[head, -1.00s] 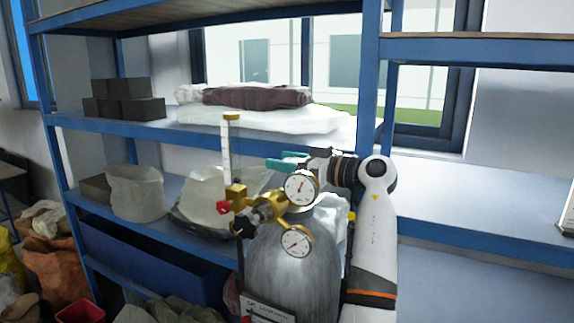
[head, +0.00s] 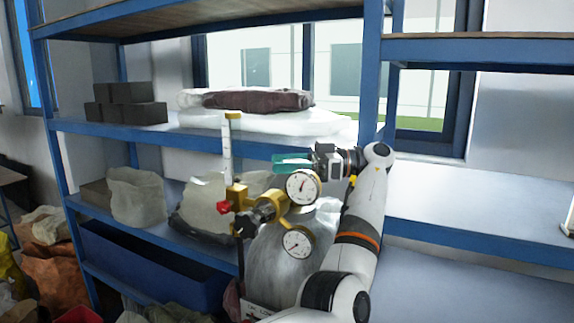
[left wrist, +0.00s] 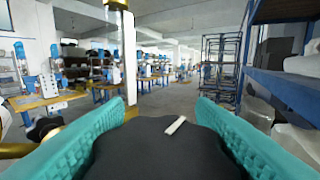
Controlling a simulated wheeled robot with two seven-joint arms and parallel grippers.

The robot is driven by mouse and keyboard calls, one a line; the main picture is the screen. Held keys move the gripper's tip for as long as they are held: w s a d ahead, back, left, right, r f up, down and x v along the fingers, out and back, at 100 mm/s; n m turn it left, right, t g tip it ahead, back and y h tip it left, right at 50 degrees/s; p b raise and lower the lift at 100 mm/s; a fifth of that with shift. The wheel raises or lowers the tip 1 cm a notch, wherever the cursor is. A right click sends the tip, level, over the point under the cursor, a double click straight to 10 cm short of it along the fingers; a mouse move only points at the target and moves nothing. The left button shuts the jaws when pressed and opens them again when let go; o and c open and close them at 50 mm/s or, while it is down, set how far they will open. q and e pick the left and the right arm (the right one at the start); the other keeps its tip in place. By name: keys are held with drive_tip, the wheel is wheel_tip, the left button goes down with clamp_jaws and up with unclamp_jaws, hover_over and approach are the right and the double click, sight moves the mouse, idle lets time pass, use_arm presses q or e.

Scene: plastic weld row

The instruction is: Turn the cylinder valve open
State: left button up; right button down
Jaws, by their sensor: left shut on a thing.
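The grey gas cylinder (head: 275,270) stands upright in front of the shelf. A brass regulator with an upper gauge (head: 302,187), a lower gauge (head: 297,243) and a clear flow tube (head: 227,160) is at its top. My left gripper (head: 292,162) is just behind and above the upper gauge. In the left wrist view its teal fingers are on both sides of a dark valve handwheel (left wrist: 165,150) with a white mark, and it is shut on it. The handwheel is hidden in the head view. My right gripper is not in view.
A blue shelf rack (head: 150,127) stands close behind, with dark blocks (head: 126,102), white sacks (head: 137,196) and a blue bin (head: 150,265). Open floor shows beyond.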

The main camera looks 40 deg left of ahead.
sight(287, 161)
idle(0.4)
use_arm(q)
drive_tip(key=o, duration=1)
drive_tip(key=shift+c, duration=0.2)
drive_tip(key=shift+r, duration=0.15)
wheel_tip(287, 161, up, 4)
drive_tip(key=shift+f+b, duration=0.15)
drive_tip(key=shift+b, duration=0.5)
wheel_tip(287, 161, up, 6)
drive_tip(key=shift+r+p, duration=0.1)
drive_tip(key=shift+p, duration=0.85)
